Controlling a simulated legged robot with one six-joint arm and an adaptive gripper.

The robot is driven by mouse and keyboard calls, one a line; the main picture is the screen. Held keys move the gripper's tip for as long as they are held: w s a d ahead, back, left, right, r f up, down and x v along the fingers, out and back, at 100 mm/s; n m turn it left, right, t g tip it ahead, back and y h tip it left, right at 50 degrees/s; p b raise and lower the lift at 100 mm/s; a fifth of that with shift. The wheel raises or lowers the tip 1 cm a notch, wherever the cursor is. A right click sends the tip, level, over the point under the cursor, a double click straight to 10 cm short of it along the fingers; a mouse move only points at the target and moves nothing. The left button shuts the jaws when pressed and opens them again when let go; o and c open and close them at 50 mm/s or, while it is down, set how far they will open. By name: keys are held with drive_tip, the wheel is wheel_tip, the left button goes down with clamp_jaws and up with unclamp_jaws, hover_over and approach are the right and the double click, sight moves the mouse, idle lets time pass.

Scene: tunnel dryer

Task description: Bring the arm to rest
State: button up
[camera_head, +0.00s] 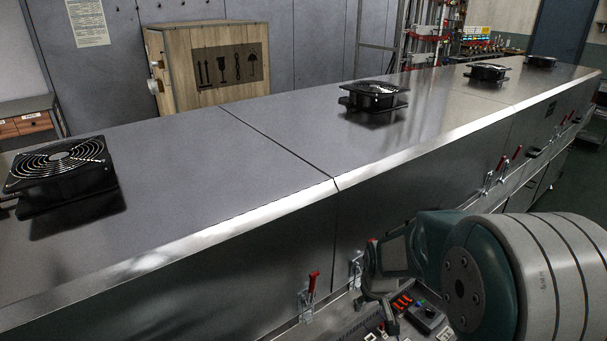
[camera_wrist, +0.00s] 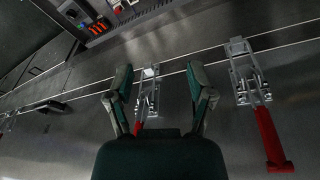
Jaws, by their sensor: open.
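My gripper (camera_wrist: 160,82) is open in the wrist view, its two dark green and grey fingers spread apart with nothing held between them. Beyond the fingers, a metal toggle latch (camera_wrist: 147,98) shows in the gap on the dryer's side; whether the fingers touch it cannot be told. In the head view my arm is at the lower right, beside the front side of the long steel dryer (camera_head: 250,140).
Another latch with a red handle (camera_wrist: 271,140) is close on the right in the wrist view. A red-handled latch (camera_head: 312,284) and a control panel (camera_head: 428,318) are low near my arm. Black fans (camera_head: 374,95) stand on the dryer top. A wooden crate (camera_head: 210,62) stands behind.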

drive_tip(key=s+r+m+t, duration=0.2)
drive_tip(key=s+r+t, duration=0.1)
drive_tip(key=s+r, duration=1.6)
drive_tip(key=s, duration=0.2)
drive_tip(key=shift+s+m, duration=0.3)
drive_tip(key=shift+r, duration=0.1)
drive_tip(key=shift+c, duration=0.8)
